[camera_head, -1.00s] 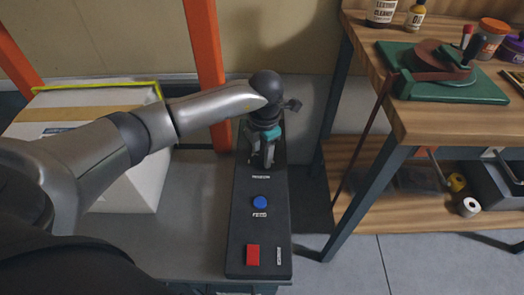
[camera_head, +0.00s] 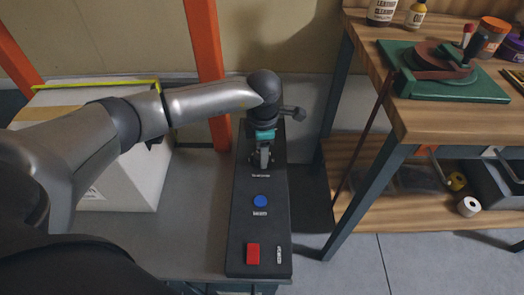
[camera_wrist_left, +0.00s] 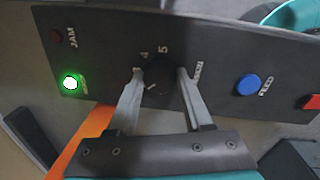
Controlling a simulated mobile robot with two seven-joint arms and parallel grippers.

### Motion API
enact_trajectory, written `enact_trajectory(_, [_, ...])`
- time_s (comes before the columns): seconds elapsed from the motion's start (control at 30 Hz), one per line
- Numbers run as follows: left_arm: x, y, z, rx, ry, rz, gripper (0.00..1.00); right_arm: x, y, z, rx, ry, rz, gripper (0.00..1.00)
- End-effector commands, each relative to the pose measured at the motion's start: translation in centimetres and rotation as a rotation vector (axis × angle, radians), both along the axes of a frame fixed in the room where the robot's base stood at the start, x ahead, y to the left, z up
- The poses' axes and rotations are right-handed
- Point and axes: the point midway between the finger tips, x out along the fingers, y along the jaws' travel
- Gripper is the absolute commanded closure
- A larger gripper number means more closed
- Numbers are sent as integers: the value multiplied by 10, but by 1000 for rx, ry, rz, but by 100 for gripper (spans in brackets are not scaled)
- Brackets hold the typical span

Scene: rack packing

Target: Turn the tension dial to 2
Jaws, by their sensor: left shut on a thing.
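The black tension dial (camera_wrist_left: 157,76) is on the dark control panel (camera_head: 262,220), between the two fingertips of my left gripper (camera_head: 262,165). The gripper is shut on the dial. In the left wrist view the gripper (camera_wrist_left: 160,72) has one finger on each side of it. In the head view the gripper mostly hides the dial. My right gripper is not in view.
A white box (camera_head: 130,180) stands to the left. A wooden workbench (camera_head: 440,115) stands to the right.

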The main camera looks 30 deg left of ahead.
Motion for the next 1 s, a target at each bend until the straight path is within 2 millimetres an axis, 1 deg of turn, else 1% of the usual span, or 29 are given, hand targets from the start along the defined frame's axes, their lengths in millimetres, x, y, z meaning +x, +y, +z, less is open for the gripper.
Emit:
enact_trajectory(0.2, [1, 0, 1, 0, -2, 1, 100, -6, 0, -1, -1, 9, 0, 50])
enact_trajectory(0.23, [1, 0, 1, 0, -2, 2, 47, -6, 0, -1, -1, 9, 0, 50])
enact_trajectory(0.47, [0, 0, 0, 0, -1, 2, 21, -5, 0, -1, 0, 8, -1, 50])
enact_trajectory(0.5, [0, 0, 0, 0, -1, 2, 19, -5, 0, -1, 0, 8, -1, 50])
enact_trajectory(0.73, [0, 0, 1, 1, -1, 2, 19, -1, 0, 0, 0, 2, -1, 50])
enact_trajectory(0.87, [0, 0, 6, 1, -1, 2, 19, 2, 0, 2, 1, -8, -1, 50])
enact_trajectory(1.0, [0, -1, 19, -1, -2, 2, 19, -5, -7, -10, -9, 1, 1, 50])
